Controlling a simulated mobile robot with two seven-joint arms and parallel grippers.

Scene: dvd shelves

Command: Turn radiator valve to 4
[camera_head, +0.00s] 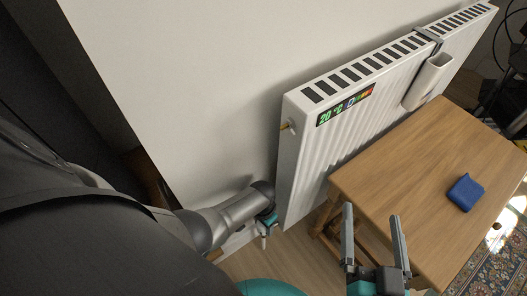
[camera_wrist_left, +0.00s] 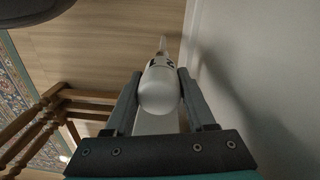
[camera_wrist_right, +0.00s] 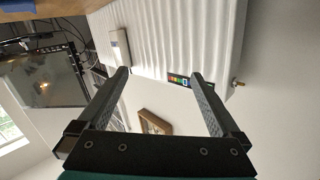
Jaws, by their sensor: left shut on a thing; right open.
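The white radiator valve knob (camera_wrist_left: 160,88) has a rounded end and some dark marks on its far part. My left gripper (camera_wrist_left: 160,78) is shut on it, one finger on each side. I cannot read which number it is set to. In the head view my left gripper (camera_head: 266,222) is low by the near end of the white radiator (camera_head: 310,150), and the knob is not clear there. My right gripper (camera_head: 371,213) is open and empty over the near edge of the wooden table. It is also open in the right wrist view (camera_wrist_right: 160,75).
The wooden table (camera_head: 420,160) stands close along the radiator front, with a blue object (camera_head: 465,192) on it. A display strip (camera_head: 345,104) reads 20 °C. A white holder (camera_head: 428,82) hangs on the radiator. A white wall (camera_head: 190,70) is behind.

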